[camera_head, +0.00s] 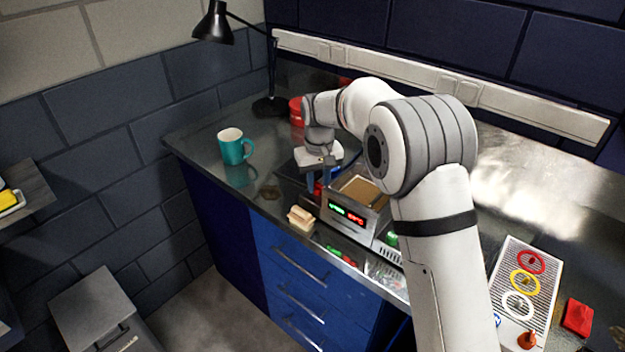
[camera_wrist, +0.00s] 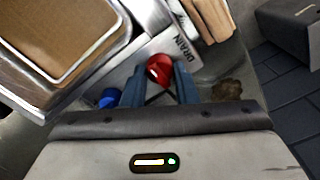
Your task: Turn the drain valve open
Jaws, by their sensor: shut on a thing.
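The drain valve's red handle (camera_wrist: 159,68) shows between the two blue fingers of my gripper (camera_wrist: 160,88) in the wrist view. The fingers are closed on it. A label reading DRAIN (camera_wrist: 182,45) is beside it. In the head view my gripper (camera_head: 320,185) points down at the left side of a metal bath with a lit display (camera_head: 350,219). A little red of the handle (camera_head: 318,188) shows at the fingers there. The valve body is mostly hidden by the fingers, and I cannot tell the handle's turn angle.
A blue knob (camera_wrist: 109,97) is left of the fingers. A wooden block (camera_head: 300,218) lies in front of the bath, near the bench edge. A teal mug (camera_head: 232,147) stands to the left, and a black lamp (camera_head: 214,24) behind. A tray with coloured rings (camera_head: 519,290) is at the right.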

